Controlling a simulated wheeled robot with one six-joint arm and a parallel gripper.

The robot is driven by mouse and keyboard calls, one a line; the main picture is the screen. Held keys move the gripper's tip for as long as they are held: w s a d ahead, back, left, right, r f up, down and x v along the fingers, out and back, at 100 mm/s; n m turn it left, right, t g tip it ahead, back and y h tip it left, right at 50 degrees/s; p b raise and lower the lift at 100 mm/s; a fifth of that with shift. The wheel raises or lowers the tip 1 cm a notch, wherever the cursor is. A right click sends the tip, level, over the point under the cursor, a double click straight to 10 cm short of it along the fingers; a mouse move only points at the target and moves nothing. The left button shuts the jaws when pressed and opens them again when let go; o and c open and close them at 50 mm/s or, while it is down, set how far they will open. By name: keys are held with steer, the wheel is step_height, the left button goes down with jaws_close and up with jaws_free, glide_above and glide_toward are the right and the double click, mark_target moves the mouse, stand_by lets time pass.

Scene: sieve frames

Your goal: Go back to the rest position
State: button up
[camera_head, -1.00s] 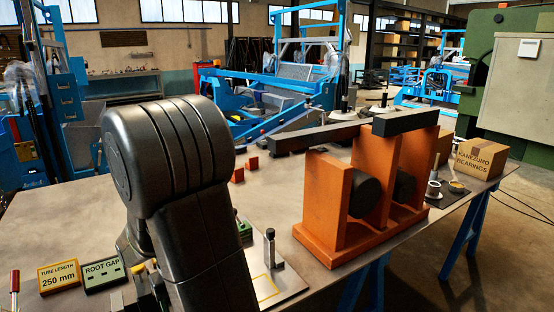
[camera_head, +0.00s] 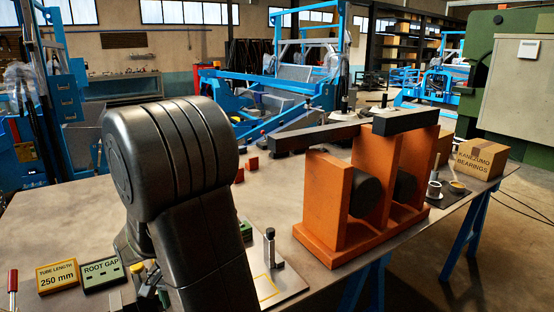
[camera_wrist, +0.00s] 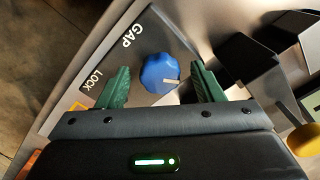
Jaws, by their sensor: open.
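My gripper (camera_wrist: 160,88) shows in the wrist view with its two green fingers spread apart. It is open and nothing is held between the fingers. I cannot tell how far the fingertips are from the knob. In the head view my dark arm rises at left of centre and hides part of the table; my gripper is not visible there.
An orange stand (camera_head: 325,240) with dark rollers is on the table (camera_head: 50,218) at right. Yellow "TUBE LENGTH 250 mm" (camera_head: 57,277) and green "ROOT GAP" (camera_head: 103,274) signs lie at front left. A cardboard box (camera_head: 478,160) sits at the far right. Black blocks (camera_wrist: 245,58) are right of the gripper.

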steer(key=shift+m, duration=1.2)
